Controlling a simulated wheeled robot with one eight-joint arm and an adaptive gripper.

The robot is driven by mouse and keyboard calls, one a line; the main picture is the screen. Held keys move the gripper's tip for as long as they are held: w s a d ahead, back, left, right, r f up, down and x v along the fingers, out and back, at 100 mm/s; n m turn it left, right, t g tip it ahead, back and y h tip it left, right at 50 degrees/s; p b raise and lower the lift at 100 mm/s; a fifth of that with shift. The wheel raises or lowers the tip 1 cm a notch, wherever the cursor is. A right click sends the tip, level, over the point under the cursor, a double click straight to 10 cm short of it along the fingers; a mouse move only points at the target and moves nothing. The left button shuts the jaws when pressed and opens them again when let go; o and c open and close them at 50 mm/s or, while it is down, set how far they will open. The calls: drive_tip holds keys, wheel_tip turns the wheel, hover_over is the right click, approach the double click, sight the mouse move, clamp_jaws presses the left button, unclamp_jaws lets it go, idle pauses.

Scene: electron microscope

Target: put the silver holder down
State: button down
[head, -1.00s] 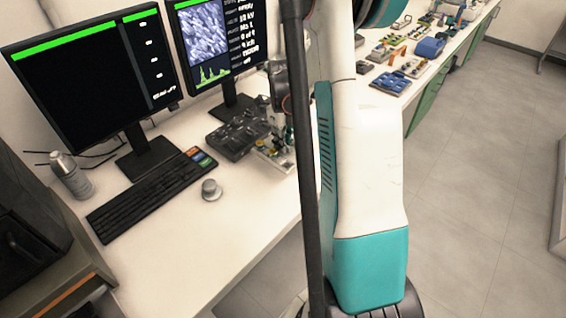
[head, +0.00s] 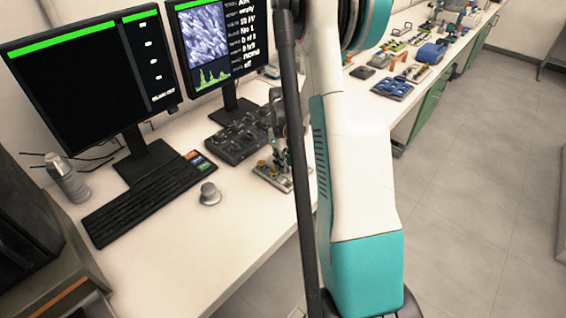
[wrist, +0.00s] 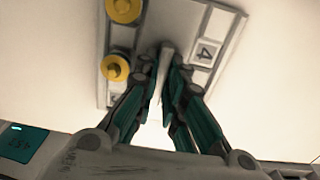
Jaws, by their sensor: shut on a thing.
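My gripper (wrist: 166,75) is shut on a narrow, pale silver piece, the silver holder (wrist: 166,52), of which only a short strip shows between the fingertips in the wrist view. Behind it is a grey plate (wrist: 225,28) with yellow knobs on the left and a square label "4" on the right. I cannot tell whether the holder touches the plate or is part of it. In the head view the plate (head: 284,183) is on or just above the white bench, under my gripper (head: 281,152). The holder is too small to make out there.
A black control box (head: 237,137) is close behind the plate. A small silver knob (head: 209,193), a keyboard (head: 145,199) and a bottle (head: 68,180) are to the left. Two monitors (head: 88,75) stand behind. The front of the bench (head: 190,255) is clear.

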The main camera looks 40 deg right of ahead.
drive_tip(key=c, duration=1.7)
unclamp_jaws()
drive_tip(key=shift+r, duration=0.1)
wheel_tip(320, 180, up, 12)
drive_tip(key=p, duration=0.4)
drive_tip(key=shift+p, duration=0.3)
